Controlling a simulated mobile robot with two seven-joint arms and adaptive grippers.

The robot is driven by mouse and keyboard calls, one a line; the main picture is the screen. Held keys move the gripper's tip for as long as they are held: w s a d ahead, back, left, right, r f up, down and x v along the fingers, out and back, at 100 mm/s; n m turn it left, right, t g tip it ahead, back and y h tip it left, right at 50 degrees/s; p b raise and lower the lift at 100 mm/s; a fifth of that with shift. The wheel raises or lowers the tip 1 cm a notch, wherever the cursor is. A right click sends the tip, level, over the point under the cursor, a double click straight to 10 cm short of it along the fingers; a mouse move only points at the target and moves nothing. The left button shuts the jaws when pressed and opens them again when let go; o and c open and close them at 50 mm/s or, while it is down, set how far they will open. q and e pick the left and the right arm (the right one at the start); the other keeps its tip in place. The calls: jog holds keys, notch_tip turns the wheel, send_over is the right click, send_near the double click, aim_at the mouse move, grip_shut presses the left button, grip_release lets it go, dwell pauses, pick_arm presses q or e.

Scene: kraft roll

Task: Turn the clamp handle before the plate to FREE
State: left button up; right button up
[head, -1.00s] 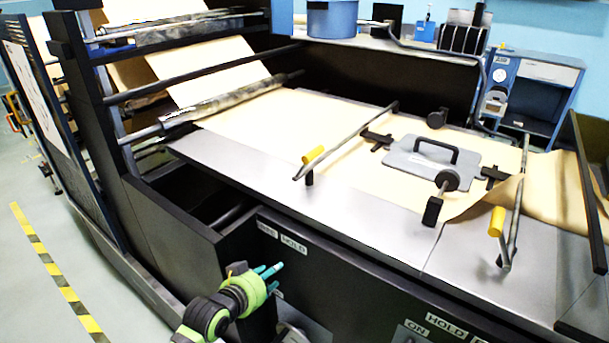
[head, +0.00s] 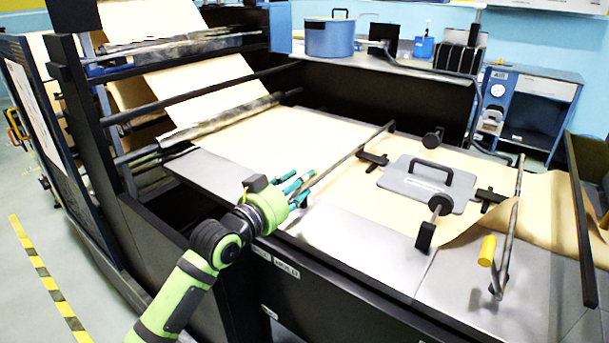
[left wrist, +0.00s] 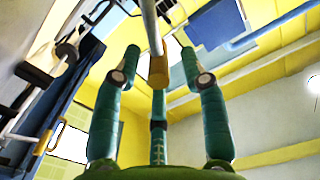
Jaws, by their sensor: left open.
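The clamp handle before the plate is a grey bar (head: 345,155) slanting across the paper, left of the grey plate (head: 428,182). Its yellow grip is hidden behind my left gripper (head: 298,186) in the head view. In the left wrist view the yellow grip (left wrist: 158,66) shows at the end of the bar (left wrist: 150,25), between the spread teal fingers of my left gripper (left wrist: 160,75). The fingers are open, with no clear contact on the grip. Two small labels (head: 287,270) are on the dark front panel below; I cannot read them surely. My right gripper is not in view.
A second clamp bar with a yellow grip (head: 487,251) stands right of the plate. Brown paper (head: 270,140) runs over the metal table (head: 350,240). Rollers (head: 215,120) are at the left. A blue pot (head: 330,38) stands on the shelf behind.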

pick_arm(q)
jog(key=shift+x, duration=1.15)
grip_shut()
